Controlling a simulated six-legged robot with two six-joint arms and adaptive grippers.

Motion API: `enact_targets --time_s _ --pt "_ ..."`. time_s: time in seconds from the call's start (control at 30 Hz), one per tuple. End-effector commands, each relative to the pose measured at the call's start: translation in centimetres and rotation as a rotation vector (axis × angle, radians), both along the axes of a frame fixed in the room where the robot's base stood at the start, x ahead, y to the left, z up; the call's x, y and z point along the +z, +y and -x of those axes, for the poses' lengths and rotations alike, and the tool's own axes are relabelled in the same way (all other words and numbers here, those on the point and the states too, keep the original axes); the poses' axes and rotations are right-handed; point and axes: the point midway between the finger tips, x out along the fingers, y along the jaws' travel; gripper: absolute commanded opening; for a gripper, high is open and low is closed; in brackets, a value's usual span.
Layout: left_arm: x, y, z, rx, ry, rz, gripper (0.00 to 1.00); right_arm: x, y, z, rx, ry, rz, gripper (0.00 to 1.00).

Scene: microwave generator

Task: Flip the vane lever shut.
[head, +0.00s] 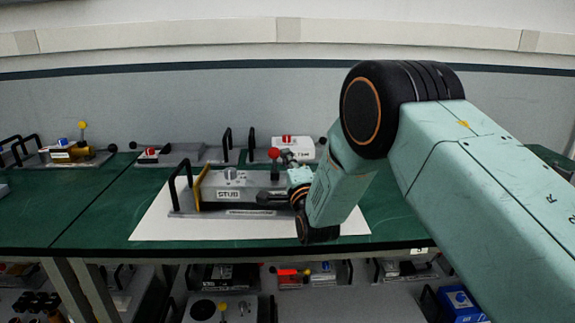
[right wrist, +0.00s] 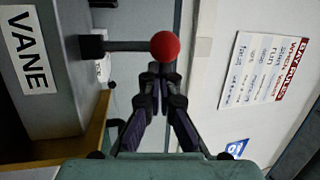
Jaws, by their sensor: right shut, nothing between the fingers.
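The vane lever is a black stem with a red ball knob (head: 273,153). It stands up from the grey unit (head: 240,184) marked STUB, which lies on a white sheet on the green bench. In the right wrist view the red knob (right wrist: 165,46) is on a dark stem sticking out from a grey face with a VANE label (right wrist: 28,48). My right gripper (head: 268,198) is in front of the unit's right part, below the knob in the head view. Its fingertips (right wrist: 155,72) are together and empty, close to the knob in the picture; contact cannot be told. My left gripper is out of view.
A black handle (head: 180,182) rises at the unit's left end. Other units with handles stand along the back, including one with a yellow knob (head: 82,125). A shelf below holds more units. A printed sign (right wrist: 265,68) hangs on the wall.

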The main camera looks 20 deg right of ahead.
Motion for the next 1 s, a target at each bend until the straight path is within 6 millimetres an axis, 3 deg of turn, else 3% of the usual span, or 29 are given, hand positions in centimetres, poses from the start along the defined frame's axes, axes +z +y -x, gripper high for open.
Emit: enact_targets --time_s 0.03,1.0 --pt "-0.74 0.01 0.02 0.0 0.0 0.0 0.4 -0.47 0.0 0.0 0.0 -0.008 0.004 0.0" --pt "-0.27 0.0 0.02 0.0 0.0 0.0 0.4 -0.05 -0.05 -0.2 0.0 -0.006 0.002 0.0"
